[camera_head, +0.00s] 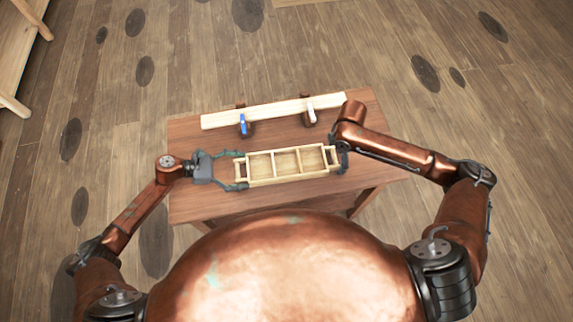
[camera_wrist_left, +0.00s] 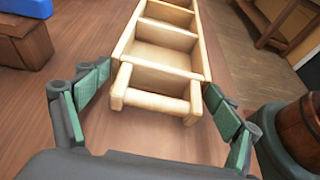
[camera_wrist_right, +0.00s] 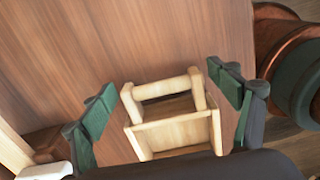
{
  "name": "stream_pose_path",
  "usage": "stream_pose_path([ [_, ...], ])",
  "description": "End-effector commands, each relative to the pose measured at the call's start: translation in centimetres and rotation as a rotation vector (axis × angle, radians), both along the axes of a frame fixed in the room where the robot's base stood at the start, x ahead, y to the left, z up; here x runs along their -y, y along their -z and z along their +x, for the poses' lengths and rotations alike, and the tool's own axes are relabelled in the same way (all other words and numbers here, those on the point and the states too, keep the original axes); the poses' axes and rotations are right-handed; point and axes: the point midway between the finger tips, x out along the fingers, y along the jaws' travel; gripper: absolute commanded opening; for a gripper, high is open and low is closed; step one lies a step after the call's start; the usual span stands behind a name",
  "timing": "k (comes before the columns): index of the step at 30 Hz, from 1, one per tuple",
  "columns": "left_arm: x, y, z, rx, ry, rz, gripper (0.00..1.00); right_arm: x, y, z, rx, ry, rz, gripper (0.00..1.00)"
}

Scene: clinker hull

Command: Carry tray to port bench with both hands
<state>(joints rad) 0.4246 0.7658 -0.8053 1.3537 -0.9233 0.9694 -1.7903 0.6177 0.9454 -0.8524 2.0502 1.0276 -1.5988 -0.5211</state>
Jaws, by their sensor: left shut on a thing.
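The tray (camera_head: 289,177) is a pale wooden box with several compartments and a bar handle at each end. It is level over the brown table, long side running left to right; I cannot tell if it touches the top. My left gripper (camera_head: 240,170) is shut on the tray's left end, its green-padded fingers on either side of the handle (camera_wrist_left: 158,101). My right gripper (camera_head: 341,160) is open at the right end, partly hidden by its arm. In the right wrist view its fingers straddle the right handle (camera_wrist_right: 163,88), apart from it.
A wooden bench (camera_head: 20,45) stands at the far left. Open plank floor lies between it and the table.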

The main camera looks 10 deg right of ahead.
Motion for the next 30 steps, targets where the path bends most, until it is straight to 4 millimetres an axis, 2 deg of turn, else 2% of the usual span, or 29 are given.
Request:
stream_pose_path([
  [2, 0.0, 0.0, 0.0, 0.000, -0.001, 0.000, 0.73, 0.0, 0.0, 0.0, 0.001, 0.000, 0.000, 0.73],
  [12, 0.0, 0.0, 0.0, 0.000, -0.001, 0.000, 0.50, 0.0, 0.0, 0.0, 0.001, 0.000, 0.000, 0.50],
  [14, 0.0, 0.0, 0.0, 0.000, -0.001, 0.000, 0.49, 0.0, 0.0, 0.0, 0.001, 0.000, 0.000, 0.46],
  [23, 0.0, -0.2, 0.0, 0.001, -0.001, 0.000, 0.49, 0.0, -0.2, 0.1, 0.002, 0.000, 0.000, 0.46],
  [30, 0.0, -1.8, 0.1, 0.008, -0.001, 0.000, 0.49, 0.0, -1.8, 0.1, 0.009, 0.000, 0.000, 0.46],
])
